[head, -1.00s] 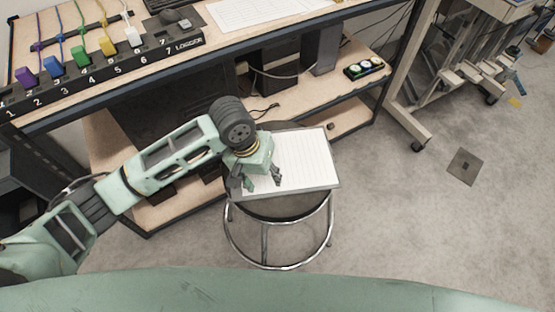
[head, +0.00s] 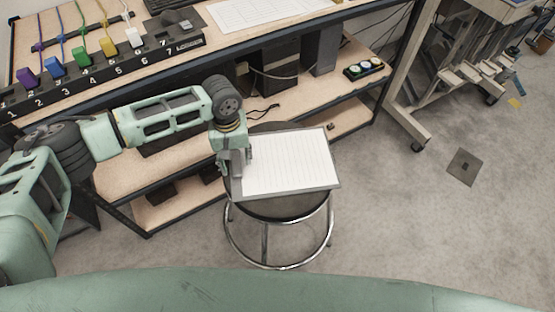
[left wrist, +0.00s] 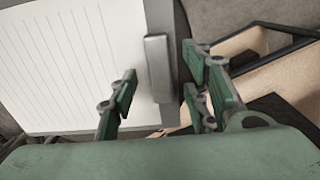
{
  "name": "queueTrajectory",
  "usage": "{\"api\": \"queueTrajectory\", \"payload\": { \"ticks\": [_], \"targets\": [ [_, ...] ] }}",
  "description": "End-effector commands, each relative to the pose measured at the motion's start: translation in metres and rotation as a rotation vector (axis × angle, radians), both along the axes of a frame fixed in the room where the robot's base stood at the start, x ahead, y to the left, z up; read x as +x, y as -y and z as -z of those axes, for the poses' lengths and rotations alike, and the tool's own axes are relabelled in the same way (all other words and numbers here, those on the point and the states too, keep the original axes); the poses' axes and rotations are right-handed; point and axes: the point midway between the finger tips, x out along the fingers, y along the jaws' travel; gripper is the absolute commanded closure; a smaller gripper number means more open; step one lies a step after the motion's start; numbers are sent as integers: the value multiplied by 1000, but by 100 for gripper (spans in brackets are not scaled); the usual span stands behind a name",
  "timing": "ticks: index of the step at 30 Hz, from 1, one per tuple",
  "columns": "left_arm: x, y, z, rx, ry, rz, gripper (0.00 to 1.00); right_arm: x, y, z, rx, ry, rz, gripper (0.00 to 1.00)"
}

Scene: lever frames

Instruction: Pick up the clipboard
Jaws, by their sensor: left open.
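The clipboard (head: 290,165) lies on a round dark stool (head: 282,207), with lined white paper on it. In the left wrist view the clipboard (left wrist: 72,65) fills the upper left, and its grey metal clip (left wrist: 158,68) stands near the edge. My left gripper (head: 236,165) is over the clip edge, at the left end of the clipboard. In the left wrist view the open fingers of my left gripper (left wrist: 160,100) are on either side of the clip, with a gap to each side. Whether they touch the board is unclear. My right gripper is out of view.
A workbench (head: 60,90) with numbered coloured plugs stands behind, and its lower shelf (head: 270,105) is close to the stool. A wheeled wooden frame (head: 405,110) stands to the right.

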Motion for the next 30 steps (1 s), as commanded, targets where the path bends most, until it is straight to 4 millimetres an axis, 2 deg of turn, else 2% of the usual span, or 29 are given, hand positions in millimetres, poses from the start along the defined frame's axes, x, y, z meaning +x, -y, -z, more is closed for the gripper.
{"api": "queueTrajectory", "payload": {
  "ticks": [3, 10, 25, 30],
  "targets": [
    [0, -1, 10, 1, 1, 0, 56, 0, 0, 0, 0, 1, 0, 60],
    [0, 0, 12, 0, 1, 1, 56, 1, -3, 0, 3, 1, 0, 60],
    [0, 0, 11, 0, 1, 1, 99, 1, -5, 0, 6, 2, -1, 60],
    [0, 0, 11, -2, 2, 1, 100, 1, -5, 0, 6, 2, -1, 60]
  ]
}}
